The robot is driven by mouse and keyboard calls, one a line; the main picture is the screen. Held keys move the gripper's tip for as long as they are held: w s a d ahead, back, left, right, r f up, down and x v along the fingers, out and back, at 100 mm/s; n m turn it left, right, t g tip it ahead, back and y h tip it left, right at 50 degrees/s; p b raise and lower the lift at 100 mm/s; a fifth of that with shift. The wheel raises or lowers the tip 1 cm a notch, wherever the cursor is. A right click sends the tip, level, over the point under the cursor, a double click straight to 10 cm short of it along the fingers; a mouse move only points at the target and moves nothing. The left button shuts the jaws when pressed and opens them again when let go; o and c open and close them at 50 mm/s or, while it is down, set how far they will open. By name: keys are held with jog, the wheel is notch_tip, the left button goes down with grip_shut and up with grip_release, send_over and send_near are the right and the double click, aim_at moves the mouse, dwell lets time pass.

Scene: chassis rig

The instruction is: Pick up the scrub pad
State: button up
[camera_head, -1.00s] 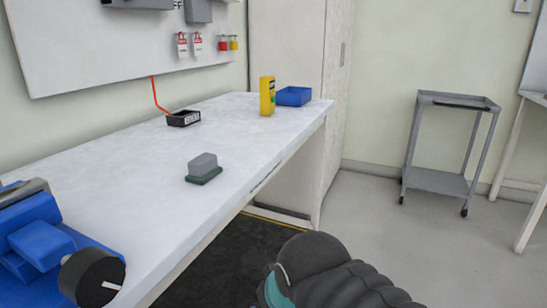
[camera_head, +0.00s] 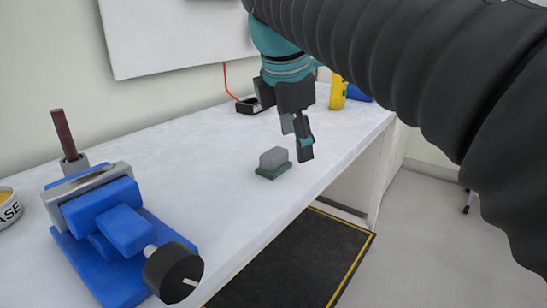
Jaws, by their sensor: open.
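The scrub pad (camera_head: 273,162) is a grey block on a dark green base. It lies flat on the white workbench (camera_head: 190,140), close to the bench's front edge. My gripper (camera_head: 298,148) hangs above the bench, pointing down, just to the right of the pad in the picture. Its dark fingers are apart and nothing shows between them. I cannot tell whether a fingertip touches the pad. My arm covers the upper right of the view.
A blue vise (camera_head: 122,220) with a black knob stands on the near left of the bench. A tin (camera_head: 8,208) is at the left edge. A yellow device (camera_head: 338,92), a blue bin (camera_head: 358,93) and a black tray (camera_head: 246,106) sit farther back. The bench left of the pad is clear.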

jog(key=w+a+r+n+h, duration=0.1)
jog(key=w+a+r+n, duration=0.1)
jog(key=a+r+n, duration=0.45)
jog(key=b, duration=0.2)
send_over(274, 152)
jog(key=s+a, duration=0.2)
jog(key=shift+n, duration=0.35)
notch_tip(274, 152, down, 7)
jog(key=shift+f, duration=0.15)
jog(key=shift+d+b+x, duration=0.1)
jog(key=shift+b+x, duration=0.2)
jog(key=shift+x, duration=1.3)
jog(key=shift+d+b+x, duration=0.15)
jog(key=shift+b+x, duration=0.15)
jog(key=shift+x, duration=1.25)
jog(key=shift+w, duration=0.15)
grip_shut()
